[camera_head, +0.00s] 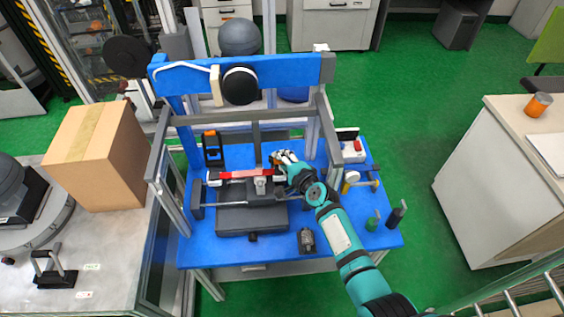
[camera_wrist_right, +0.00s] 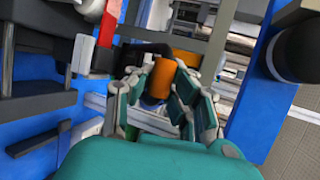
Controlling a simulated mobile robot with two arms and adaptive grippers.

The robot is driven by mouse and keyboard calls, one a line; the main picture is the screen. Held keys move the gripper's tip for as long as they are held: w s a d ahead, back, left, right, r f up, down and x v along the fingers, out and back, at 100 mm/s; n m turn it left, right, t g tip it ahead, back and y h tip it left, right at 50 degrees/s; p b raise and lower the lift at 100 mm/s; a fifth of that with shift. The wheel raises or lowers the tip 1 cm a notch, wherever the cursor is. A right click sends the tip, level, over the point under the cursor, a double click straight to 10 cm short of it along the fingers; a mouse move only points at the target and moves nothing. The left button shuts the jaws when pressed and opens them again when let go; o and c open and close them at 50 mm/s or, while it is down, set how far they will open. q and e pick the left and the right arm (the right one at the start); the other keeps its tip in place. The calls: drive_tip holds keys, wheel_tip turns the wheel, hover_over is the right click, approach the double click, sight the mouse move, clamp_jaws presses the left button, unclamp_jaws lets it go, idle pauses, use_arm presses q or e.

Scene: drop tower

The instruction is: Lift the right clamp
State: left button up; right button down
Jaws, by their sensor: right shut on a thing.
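My right gripper (camera_head: 284,160) reaches the right side of the red bar (camera_head: 240,173) on the blue table. In the wrist view its fingers (camera_wrist_right: 153,82) are closed around the orange grip of the right clamp (camera_wrist_right: 160,78), whose black part shows just beyond. In the head view the gripper mostly hides this clamp. The left clamp (camera_head: 212,148), black with an orange top, stands upright at the left end of the red bar. My left gripper is not in view.
A grey frame (camera_head: 320,120) and a blue crossbeam (camera_head: 290,70) rise around the work area. A dark block (camera_head: 252,219) lies in front of the bar. A cardboard box (camera_head: 97,155) is at left.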

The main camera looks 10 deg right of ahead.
drive_tip(key=shift+w+r, duration=0.35)
drive_tip(key=c, duration=1.2)
unclamp_jaws()
drive_tip(key=shift+s, duration=0.15)
drive_tip(key=shift+s+d, duration=0.15)
drive_tip(key=shift+s, duration=0.3)
drive_tip(key=v, duration=1.1)
drive_tip(key=shift+r, duration=0.15)
